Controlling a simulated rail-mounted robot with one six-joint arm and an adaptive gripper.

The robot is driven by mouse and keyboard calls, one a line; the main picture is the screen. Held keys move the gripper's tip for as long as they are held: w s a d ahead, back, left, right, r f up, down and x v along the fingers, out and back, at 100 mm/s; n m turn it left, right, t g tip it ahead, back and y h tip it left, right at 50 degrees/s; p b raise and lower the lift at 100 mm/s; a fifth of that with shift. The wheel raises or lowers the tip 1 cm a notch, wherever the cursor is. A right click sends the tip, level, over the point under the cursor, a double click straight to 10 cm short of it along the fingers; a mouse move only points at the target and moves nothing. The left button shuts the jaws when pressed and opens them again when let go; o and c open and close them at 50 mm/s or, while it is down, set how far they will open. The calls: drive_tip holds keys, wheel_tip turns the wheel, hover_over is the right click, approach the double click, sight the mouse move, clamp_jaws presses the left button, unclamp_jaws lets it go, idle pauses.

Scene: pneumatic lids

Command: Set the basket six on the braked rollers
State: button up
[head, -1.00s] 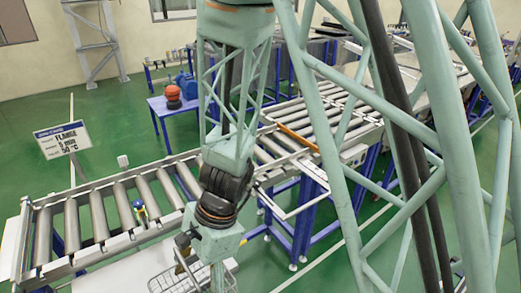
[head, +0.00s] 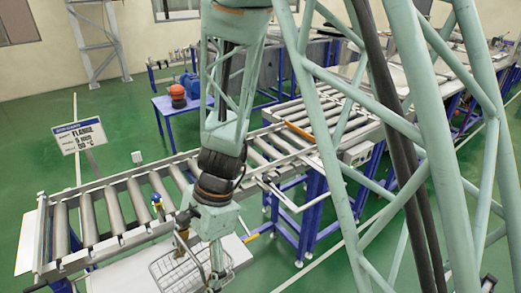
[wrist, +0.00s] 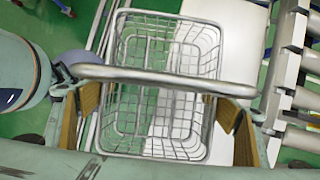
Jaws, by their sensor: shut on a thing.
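A wire basket (head: 165,267) hangs low in front of the roller conveyor in the head view, over a pale panel. My gripper (wrist: 160,118) is shut on the basket, with a tan pad at each end of its thick handle bar. The wire basket (wrist: 160,45) appears empty in the wrist view, with its floor open to sight. No number on it is readable. The rollers (head: 88,218) lie behind and left of the basket, bare and apart from it. Which rollers are braked cannot be told. The fingertips are partly hidden in the head view.
An orange bar (head: 298,133) lies across the far rollers. A blue table (head: 180,104) stands beyond. The conveyor's near rail (head: 115,243) edges the rollers.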

drive_tip(key=w+d+r+n, duration=0.1)
drive_tip(key=w+d+r, duration=0.15)
drive_tip(key=w, duration=0.55)
drive_tip(key=w+d+r+n+h, duration=0.15)
drive_tip(key=w+d, duration=0.25)
drive_tip(key=w, duration=0.4)
drive_tip(key=w+d+r+n+y, duration=0.1)
drive_tip(key=w+d, duration=0.3)
drive_tip(key=w, duration=0.4)
drive_tip(key=w+d+r+n, duration=0.1)
drive_tip(key=w+d+r, duration=0.1)
drive_tip(key=w+d, duration=0.5)
drive_tip(key=w+d+r+n+g+h, duration=0.1)
drive_tip(key=w+d+r, duration=0.2)
drive_tip(key=d, duration=0.9)
drive_tip(key=w+d+r+n, duration=0.1)
drive_tip(key=w+d+r, duration=0.1)
drive_tip(key=w+d, duration=0.5)
drive_tip(key=shift+s+d+f+b, duration=0.3)
drive_tip(key=shift+s+f+b, duration=0.05)
drive_tip(key=shift+f+b, duration=0.45)
drive_tip(key=shift+s+d+f+b, duration=0.3)
drive_tip(key=shift+d+f+b, duration=0.05)
drive_tip(key=shift+f+b, duration=0.45)
drive_tip(key=shift+s+d+f+b, duration=0.3)
drive_tip(key=shift+s+f+b, duration=0.05)
drive_tip(key=shift+f+b, duration=0.45)
drive_tip(key=shift+d, duration=0.15)
